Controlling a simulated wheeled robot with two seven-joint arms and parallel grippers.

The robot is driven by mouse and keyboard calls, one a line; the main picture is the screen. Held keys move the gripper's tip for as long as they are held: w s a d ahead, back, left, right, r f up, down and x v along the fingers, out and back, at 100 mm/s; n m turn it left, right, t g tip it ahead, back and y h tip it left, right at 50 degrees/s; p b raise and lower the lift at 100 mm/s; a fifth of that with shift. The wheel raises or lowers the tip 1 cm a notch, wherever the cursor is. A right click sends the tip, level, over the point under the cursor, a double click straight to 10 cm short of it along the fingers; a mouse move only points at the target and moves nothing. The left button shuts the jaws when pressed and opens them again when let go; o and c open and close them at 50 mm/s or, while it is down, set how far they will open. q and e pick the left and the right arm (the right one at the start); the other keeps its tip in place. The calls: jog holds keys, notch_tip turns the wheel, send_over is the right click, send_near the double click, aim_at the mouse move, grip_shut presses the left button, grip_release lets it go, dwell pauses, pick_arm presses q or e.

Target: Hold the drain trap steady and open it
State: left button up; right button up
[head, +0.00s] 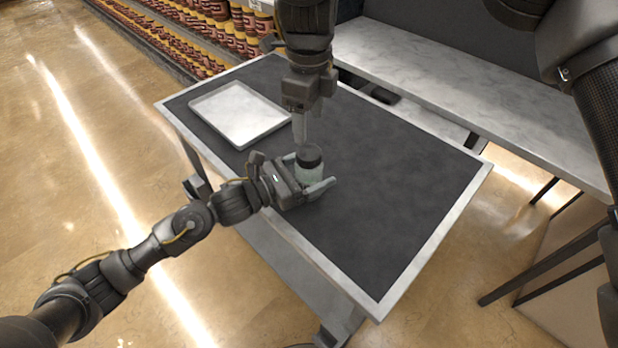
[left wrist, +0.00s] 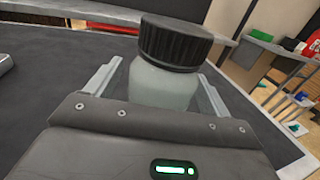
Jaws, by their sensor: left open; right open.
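The drain trap is a pale, translucent jar (head: 307,172) with a black ribbed lid (head: 309,155), upright on the dark cart top. In the left wrist view the jar body (left wrist: 163,88) and its lid (left wrist: 174,42) stand between my left fingers, with the lid seated on the jar. My left gripper (head: 311,176) is open, its fingers on either side of the jar body; I cannot tell if they touch it. My right gripper (head: 300,138) points down from above, its fingertips close to the lid's upper left side. It is open and empty, though its fingers overlap in the head view.
A silver tray (head: 240,112) lies at the cart's back left. The dark cart top (head: 400,190) is clear to the right of the jar. A pale marble counter (head: 470,95) runs behind the cart, and shelves of jars (head: 215,30) stand at the back left.

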pick_arm(q)
jog(key=shift+w+d, duration=0.3)
jog(key=shift+d, duration=0.2)
